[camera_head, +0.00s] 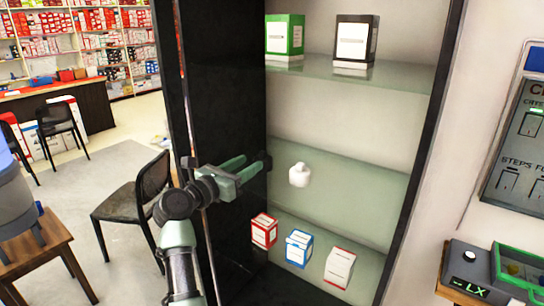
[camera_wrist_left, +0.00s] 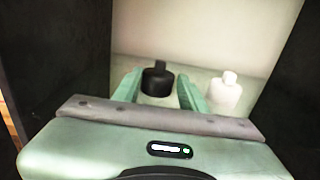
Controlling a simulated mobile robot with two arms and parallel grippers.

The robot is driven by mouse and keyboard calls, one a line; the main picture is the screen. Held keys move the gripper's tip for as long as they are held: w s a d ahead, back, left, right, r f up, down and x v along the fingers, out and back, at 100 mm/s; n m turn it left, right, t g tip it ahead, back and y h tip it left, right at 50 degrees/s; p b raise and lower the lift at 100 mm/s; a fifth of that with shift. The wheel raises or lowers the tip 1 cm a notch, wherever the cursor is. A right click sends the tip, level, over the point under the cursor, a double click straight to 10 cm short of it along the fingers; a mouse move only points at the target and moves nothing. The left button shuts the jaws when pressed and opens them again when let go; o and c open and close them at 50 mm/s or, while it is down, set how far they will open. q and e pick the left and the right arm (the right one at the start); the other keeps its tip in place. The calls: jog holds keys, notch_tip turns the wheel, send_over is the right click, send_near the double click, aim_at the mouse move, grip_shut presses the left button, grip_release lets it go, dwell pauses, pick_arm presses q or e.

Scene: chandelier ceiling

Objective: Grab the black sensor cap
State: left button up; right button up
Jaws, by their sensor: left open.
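The black sensor cap (camera_wrist_left: 157,82) is a dark, rounded piece with a narrower top. It stands on the middle glass shelf in the left wrist view. In the head view it shows as a dark shape (camera_head: 264,160) at the tips of my left gripper (camera_head: 254,168). My left gripper is open; in the wrist view its two green fingers (camera_wrist_left: 160,84) lie to the left and right of the cap, with a gap visible on each side. I cannot tell how deep the cap sits between them. My right gripper is not in view.
A white bottle-shaped piece (camera_head: 299,175) stands close to the right of the cap, just outside the right finger. The cabinet's dark side panel (camera_head: 222,100) is close to my left arm. Boxes stand on the shelves above and below. A chair (camera_head: 140,200) is at left.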

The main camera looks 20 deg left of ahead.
aim_at(261, 155)
pick_arm(q)
jog(key=shift+w+d+r, duration=0.1)
jog(key=shift+w+d, duration=0.15)
jog(key=shift+w, duration=0.25)
jog(key=shift+w+d, duration=0.1)
jog(key=shift+w, duration=0.25)
jog(key=shift+w+d+r, duration=0.1)
jog(key=shift+w+r, duration=0.05)
jog(key=shift+w, duration=0.15)
jog(key=shift+p+x, duration=0.65)
jog(key=shift+x, duration=0.25)
jog(key=x, duration=0.2)
jog(key=shift+w+d, duration=0.1)
jog(key=shift+w, duration=0.15)
jog(key=shift+w+d, duration=0.1)
jog(key=shift+w, duration=0.15)
grip_shut()
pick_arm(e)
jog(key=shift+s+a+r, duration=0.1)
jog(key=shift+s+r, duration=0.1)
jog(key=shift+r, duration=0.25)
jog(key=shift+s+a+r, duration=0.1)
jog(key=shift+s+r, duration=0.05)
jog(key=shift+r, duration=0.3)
